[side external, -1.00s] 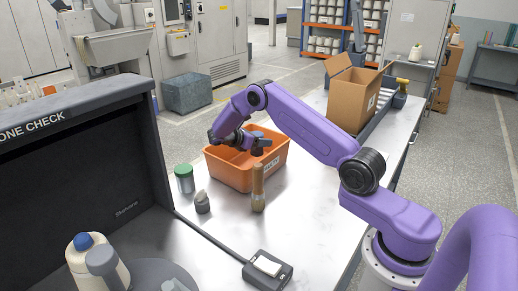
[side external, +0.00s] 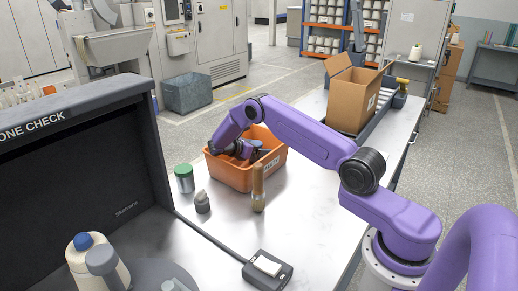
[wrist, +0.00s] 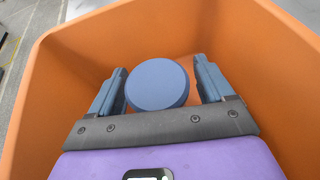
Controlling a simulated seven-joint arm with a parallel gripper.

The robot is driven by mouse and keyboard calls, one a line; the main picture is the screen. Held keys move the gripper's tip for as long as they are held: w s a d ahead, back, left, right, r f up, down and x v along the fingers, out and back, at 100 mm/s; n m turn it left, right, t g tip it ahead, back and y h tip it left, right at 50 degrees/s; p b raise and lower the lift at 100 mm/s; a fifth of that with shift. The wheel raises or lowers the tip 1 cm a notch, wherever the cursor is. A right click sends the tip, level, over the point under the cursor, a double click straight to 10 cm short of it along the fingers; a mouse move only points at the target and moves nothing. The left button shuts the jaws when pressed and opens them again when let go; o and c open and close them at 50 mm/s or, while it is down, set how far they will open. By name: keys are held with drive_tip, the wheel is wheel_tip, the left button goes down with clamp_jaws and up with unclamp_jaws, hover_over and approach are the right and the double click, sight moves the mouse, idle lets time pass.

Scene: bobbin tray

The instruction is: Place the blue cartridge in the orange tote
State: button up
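The orange tote (side external: 230,174) stands on the table, and its walls fill most of the wrist view (wrist: 60,95). The blue cartridge shows as a round blue disc (wrist: 157,84) inside the tote, between my fingers. My gripper (wrist: 160,84) is down in the tote with its fingers wide apart. An orange gap shows between the disc and the right finger; on the left the disc's edge meets the finger's outline. In the side view my gripper (side external: 256,146) is partly hidden by the tote's near wall, and the cartridge cannot be told apart from the fingers.
A green-lidded jar (side external: 184,178), a small grey item (side external: 202,203) and an upright wooden-looking item (side external: 258,188) stand close to the tote's near side. A cardboard box (side external: 350,98) stands behind to the right. A small dark device (side external: 266,268) lies at the front.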

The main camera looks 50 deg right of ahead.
drive_tip(key=shift+r, duration=0.15)
drive_tip(key=shift+w+a+r, duration=0.1)
drive_tip(key=shift+a+r, duration=0.05)
drive_tip(key=shift+a, duration=0.05)
drive_tip(key=v, duration=0.4)
drive_tip(key=shift+w+a, duration=0.1)
drive_tip(key=shift+a, duration=0.1)
wheel_tip(320, 180, up, 7)
drive_tip(key=s+a+r+t+y, duration=0.1)
drive_tip(key=s+a+r+y, duration=0.1)
drive_tip(key=s+a, duration=0.45)
drive_tip(key=s+a+r+t+y, duration=0.2)
drive_tip(key=s+a, duration=0.1)
drive_tip(key=a, duration=0.6)
drive_tip(key=s+a+r+t+y, duration=0.1)
drive_tip(key=s+a+r+y, duration=0.25)
drive_tip(key=a, duration=0.35)
drive_tip(key=s+a+m+y, duration=0.1)
drive_tip(key=s+a+y, duration=0.1)
drive_tip(key=s, duration=1.2)
drive_tip(key=s+a+m+y, duration=0.1)
drive_tip(key=s+y, duration=0.3)
drive_tip(key=s, duration=1)
drive_tip(key=shift+a+f, duration=0.4)
drive_tip(key=shift+a, duration=0.15)
